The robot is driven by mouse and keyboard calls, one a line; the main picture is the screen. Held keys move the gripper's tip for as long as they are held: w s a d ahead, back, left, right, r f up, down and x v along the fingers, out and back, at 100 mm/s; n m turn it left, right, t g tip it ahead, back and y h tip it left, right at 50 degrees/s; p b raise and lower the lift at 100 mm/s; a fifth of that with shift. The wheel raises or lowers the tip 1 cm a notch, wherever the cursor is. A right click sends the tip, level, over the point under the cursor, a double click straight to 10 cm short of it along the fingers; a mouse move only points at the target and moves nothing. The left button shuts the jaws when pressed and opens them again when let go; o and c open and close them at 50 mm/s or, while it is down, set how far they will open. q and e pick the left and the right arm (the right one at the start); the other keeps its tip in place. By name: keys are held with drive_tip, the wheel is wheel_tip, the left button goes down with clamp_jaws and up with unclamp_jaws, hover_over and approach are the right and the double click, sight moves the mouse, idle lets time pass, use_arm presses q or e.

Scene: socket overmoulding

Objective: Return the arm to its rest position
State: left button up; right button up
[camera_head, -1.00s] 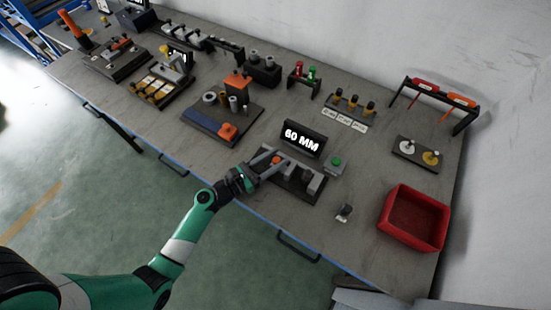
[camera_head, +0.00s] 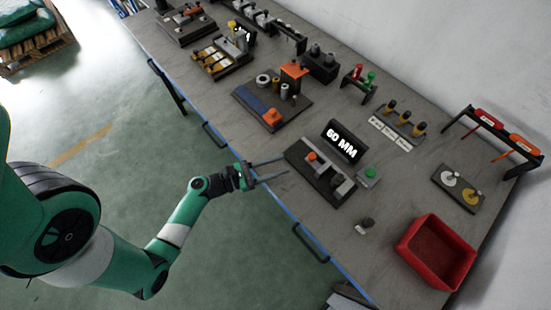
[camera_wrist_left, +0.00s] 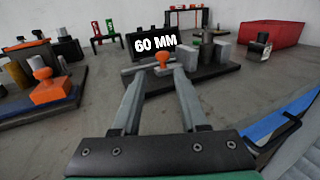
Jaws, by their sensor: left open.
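My left arm (camera_head: 185,225) is green and comes in from the left in the head view. Its left gripper (camera_head: 285,168) is open and empty over the table's front edge, pointing at the black fixture (camera_head: 317,178) with the orange knob and grey blocks. The two fingers stand apart in the left wrist view (camera_wrist_left: 158,88), with the fixture's orange knob (camera_wrist_left: 164,60) beyond them. The fingertips look clear of the fixture. The "60 MM" display (camera_head: 342,142) stands behind it. My right gripper is not in view.
A red bin (camera_head: 436,252) stands at the right end of the grey table (camera_head: 235,140). To the left is a board with an orange block (camera_head: 272,116). Floor (camera_head: 110,150) in front is open.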

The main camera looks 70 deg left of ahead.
use_arm(q)
drive_tip(key=shift+s, duration=0.4)
